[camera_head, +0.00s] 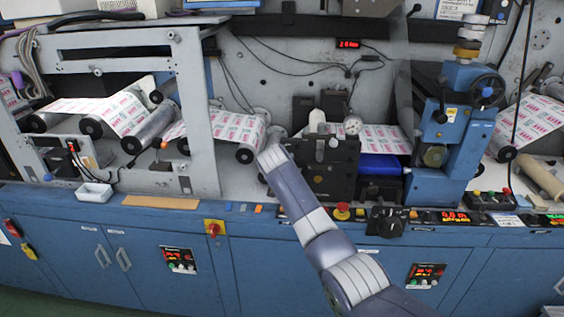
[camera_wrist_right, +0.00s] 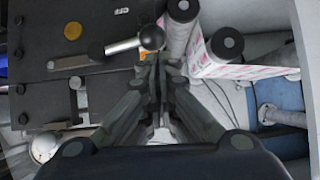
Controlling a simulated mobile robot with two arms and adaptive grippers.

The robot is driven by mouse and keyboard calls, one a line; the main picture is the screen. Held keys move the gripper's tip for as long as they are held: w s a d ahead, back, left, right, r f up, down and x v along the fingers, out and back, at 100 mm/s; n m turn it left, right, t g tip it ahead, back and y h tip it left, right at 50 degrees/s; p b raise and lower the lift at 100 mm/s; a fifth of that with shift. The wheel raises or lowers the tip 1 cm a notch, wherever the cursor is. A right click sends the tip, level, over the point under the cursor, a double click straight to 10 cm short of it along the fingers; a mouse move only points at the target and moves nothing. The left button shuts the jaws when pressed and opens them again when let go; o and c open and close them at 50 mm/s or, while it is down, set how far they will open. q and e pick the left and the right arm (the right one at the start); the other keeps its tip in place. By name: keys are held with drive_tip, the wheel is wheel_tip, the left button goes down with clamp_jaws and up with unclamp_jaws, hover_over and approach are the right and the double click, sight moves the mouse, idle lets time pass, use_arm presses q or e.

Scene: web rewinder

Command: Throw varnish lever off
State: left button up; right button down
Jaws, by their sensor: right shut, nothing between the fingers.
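In the right wrist view, a metal lever arm (camera_wrist_right: 85,61) with a ball knob (camera_wrist_right: 151,38) lies across a dark plate (camera_wrist_right: 75,110). I take it for the varnish lever. A label partly readable as "OFF" (camera_wrist_right: 122,12) is beside the knob. My right gripper (camera_wrist_right: 160,62) is shut and empty, its fingertips close by the knob; whether they touch it I cannot tell. In the head view, my right arm reaches the left side of the black varnish unit (camera_head: 330,168); the fingers and lever are not clear there. My left gripper is not in view.
Printed web (camera_wrist_right: 240,70) and rollers (camera_wrist_right: 229,43) are right of the gripper in the wrist view. In the head view, a red button (camera_head: 342,211) and blue press column (camera_head: 450,130) stand near the unit.

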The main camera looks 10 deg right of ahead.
drive_tip(key=v, duration=0.9)
drive_tip(key=shift+s+r, duration=0.15)
drive_tip(key=shift+s, duration=0.25)
drive_tip(key=s+d+f+n+g+y, duration=0.1)
drive_tip(key=s+f, duration=0.3)
drive_tip(key=f, duration=0.8)
drive_tip(key=s+f+n+g, duration=0.15)
drive_tip(key=s+f, duration=0.25)
drive_tip(key=f, duration=0.9)
drive_tip(key=s+d+f+n+g+y, duration=0.1)
drive_tip(key=s+f, duration=0.3)
drive_tip(key=f, duration=0.8)
drive_tip(key=s+d+f+n+g, duration=0.2)
drive_tip(key=s+f+g, duration=0.1)
drive_tip(key=s+f, duration=1.5)
drive_tip(key=s+d+f+g, duration=0.1)
drive_tip(key=s+f, duration=0.3)
drive_tip(key=s, duration=0.8)
drive_tip(key=s+d+f+g, duration=0.1)
drive_tip(key=s+d+f, duration=0.2)
drive_tip(key=s, duration=0.9)
drive_tip(key=s+d+f+g, duration=0.1)
drive_tip(key=s+f, duration=0.5)
drive_tip(key=s, duration=0.7)
drive_tip(key=shift+d+y, duration=0.4)
drive_tip(key=shift+d, duration=0.4)
drive_tip(key=shift+r+n, duration=0.1)
drive_tip(key=shift+n, duration=0.15)
